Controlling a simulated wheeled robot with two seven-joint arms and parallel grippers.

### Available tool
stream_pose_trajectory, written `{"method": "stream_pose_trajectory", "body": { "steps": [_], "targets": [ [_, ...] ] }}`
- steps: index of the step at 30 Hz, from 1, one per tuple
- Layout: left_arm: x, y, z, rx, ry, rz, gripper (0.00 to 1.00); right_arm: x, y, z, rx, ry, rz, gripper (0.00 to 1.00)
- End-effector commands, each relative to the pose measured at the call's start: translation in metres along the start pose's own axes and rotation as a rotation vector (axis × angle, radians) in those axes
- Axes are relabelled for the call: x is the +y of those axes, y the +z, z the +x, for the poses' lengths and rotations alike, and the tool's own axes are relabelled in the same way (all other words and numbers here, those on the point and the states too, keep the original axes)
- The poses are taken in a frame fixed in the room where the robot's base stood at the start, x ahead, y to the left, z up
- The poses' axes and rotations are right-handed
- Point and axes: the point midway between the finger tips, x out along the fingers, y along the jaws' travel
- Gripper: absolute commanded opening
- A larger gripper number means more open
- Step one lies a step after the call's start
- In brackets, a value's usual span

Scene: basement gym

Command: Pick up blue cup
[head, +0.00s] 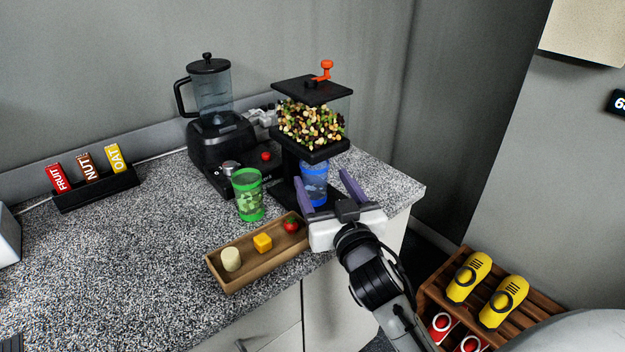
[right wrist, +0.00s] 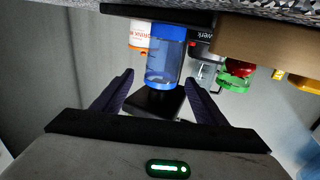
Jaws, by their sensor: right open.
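The blue cup (head: 314,183) is a see-through tumbler standing under the nut dispenser on its black base. In the right wrist view the blue cup (right wrist: 166,58) appears upside down, in line with the gap between my fingers. My right gripper (head: 325,185) is open, its two purple fingers pointing at the cup, one toward each side. In the right wrist view the fingers of my right gripper (right wrist: 162,88) are spread wider than the cup, with nothing held. I cannot tell whether a finger touches the cup. My left gripper is not in view.
The nut dispenser (head: 312,122) rises over the cup. A green cup (head: 247,194) stands left of it, before the blender (head: 212,110). A wooden tray (head: 240,282) with small food pieces lies in front. A bar rack (head: 98,190) is far left. The counter's left middle is clear.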

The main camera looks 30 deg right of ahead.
Motion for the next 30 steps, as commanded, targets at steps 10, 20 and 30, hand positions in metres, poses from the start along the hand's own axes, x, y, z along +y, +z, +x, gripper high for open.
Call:
{"method": "stream_pose_trajectory", "body": {
  "steps": [10, 20, 30],
  "targets": [
    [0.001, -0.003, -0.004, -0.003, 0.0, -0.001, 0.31, -0.002, 0.005, 0.041, 0.001, 0.0, -0.003, 0.66],
    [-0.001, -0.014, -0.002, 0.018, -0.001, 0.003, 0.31, -0.002, 0.007, 0.057, 0.0, -0.001, -0.001, 0.66],
    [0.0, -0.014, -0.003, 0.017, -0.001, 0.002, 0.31, -0.002, 0.007, 0.057, -0.001, -0.001, -0.001, 0.22]
  ]
}}
